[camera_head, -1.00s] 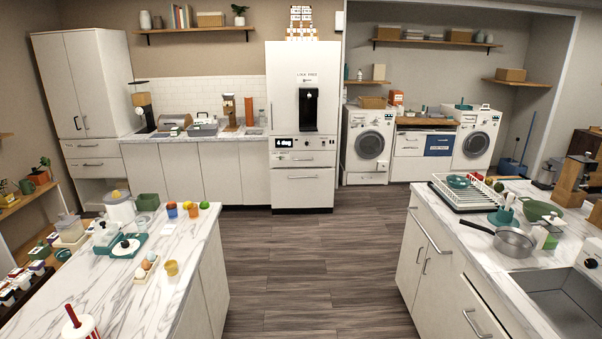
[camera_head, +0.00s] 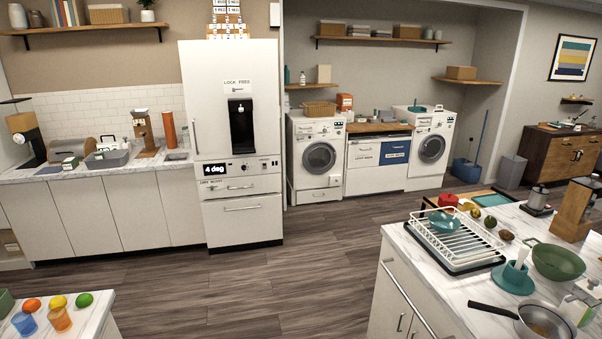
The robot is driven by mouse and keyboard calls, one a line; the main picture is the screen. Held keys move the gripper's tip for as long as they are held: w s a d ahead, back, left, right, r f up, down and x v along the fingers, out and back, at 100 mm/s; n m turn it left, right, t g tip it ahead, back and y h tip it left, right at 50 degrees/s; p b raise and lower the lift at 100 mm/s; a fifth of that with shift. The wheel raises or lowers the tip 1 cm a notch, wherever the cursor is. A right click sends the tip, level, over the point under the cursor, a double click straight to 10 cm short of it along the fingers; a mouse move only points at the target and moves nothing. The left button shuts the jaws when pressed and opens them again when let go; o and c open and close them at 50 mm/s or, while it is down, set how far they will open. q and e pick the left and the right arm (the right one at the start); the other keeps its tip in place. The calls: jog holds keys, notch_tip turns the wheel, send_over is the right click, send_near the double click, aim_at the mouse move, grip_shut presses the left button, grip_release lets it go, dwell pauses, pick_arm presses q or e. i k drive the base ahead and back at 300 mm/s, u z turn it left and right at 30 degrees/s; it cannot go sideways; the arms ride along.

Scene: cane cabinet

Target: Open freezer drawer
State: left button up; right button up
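A tall white fridge (camera_head: 209,115) stands against the back wall, left of the middle. Its upper door is shut and carries a black dispenser and a "LOCK FREE" label. Below it is a panel with a "4 deg" display (camera_head: 219,170) and a shallow drawer (camera_head: 239,187) with a bar handle. Under that, a larger bottom drawer (camera_head: 243,222) with its own bar handle (camera_head: 242,209) is shut. Neither of my grippers shows in the head view.
The wooden floor (camera_head: 200,295) in front of the fridge is clear. A marble-topped island (camera_head: 95,316) is at the lower left, and another counter with a dish rack (camera_head: 465,240) is at the right. Two washing machines (camera_head: 318,155) stand right of the fridge.

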aim_at(243, 219)
jog(key=i, duration=2)
jog(key=u, duration=0.6)
jog(key=i, duration=1.95)
jog(key=u, duration=0.75)
jog(key=i, duration=0.95)
jog(key=u, duration=0.25)
